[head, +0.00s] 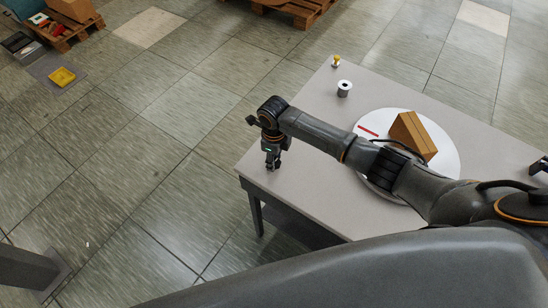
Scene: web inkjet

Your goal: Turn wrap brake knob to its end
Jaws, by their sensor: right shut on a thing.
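My right gripper (272,161) points down at the left corner of the grey table (300,175). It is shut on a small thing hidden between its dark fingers. I cannot tell whether that thing is the wrap brake knob, and no other part of the view shows clearly as that knob. A small yellow-topped piece (337,60) stands at the table's far corner, apart from the gripper. My left gripper is not in view.
A white round plate (446,168) carries a brown box (410,133) and a red strip (368,131); my right arm passes over its near part. A dark object (540,166) is at the right edge.

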